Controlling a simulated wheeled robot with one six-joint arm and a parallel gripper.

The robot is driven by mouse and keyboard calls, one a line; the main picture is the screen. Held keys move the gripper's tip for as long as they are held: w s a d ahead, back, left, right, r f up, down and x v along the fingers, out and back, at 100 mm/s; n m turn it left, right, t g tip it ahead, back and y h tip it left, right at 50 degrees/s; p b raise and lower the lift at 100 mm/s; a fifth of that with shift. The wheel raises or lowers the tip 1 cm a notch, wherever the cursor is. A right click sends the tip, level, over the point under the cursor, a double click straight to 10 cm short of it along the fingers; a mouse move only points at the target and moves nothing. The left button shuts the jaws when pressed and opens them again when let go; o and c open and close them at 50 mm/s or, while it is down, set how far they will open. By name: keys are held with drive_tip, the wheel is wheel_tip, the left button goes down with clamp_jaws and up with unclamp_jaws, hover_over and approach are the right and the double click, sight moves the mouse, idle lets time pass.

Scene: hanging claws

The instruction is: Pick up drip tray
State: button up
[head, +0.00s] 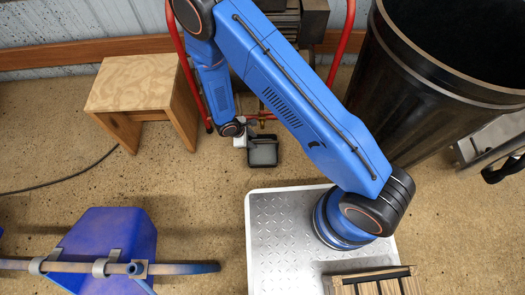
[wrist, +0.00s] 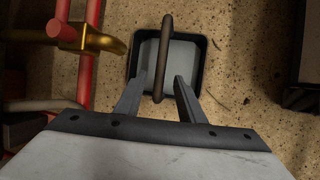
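The drip tray (head: 263,153) is a small dark square tray with a grey inside and a raised bar handle. It sits on the speckled floor beyond the metal plate. In the wrist view the tray (wrist: 192,54) lies just ahead of my gripper (wrist: 160,77). Its dark handle (wrist: 163,50) runs up the picture between my two fingers. The fingers are apart, with a visible gap on each side of the handle. In the head view my gripper (head: 241,139) is at the tray's left edge, and its fingers are too small to make out.
A red tubular frame with a brass fitting (wrist: 95,40) stands close on the left in the wrist view. A wooden stool (head: 137,90) is left of the tray, and a large black bin (head: 425,80) is at right. Open floor lies in front of the stool.

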sight(257, 142)
drive_tip(key=x, duration=0.3)
drive_tip(key=shift+d+f, duration=0.25)
drive_tip(key=shift+d, duration=0.15)
drive_tip(key=shift+x, duration=0.75)
clamp_jaws()
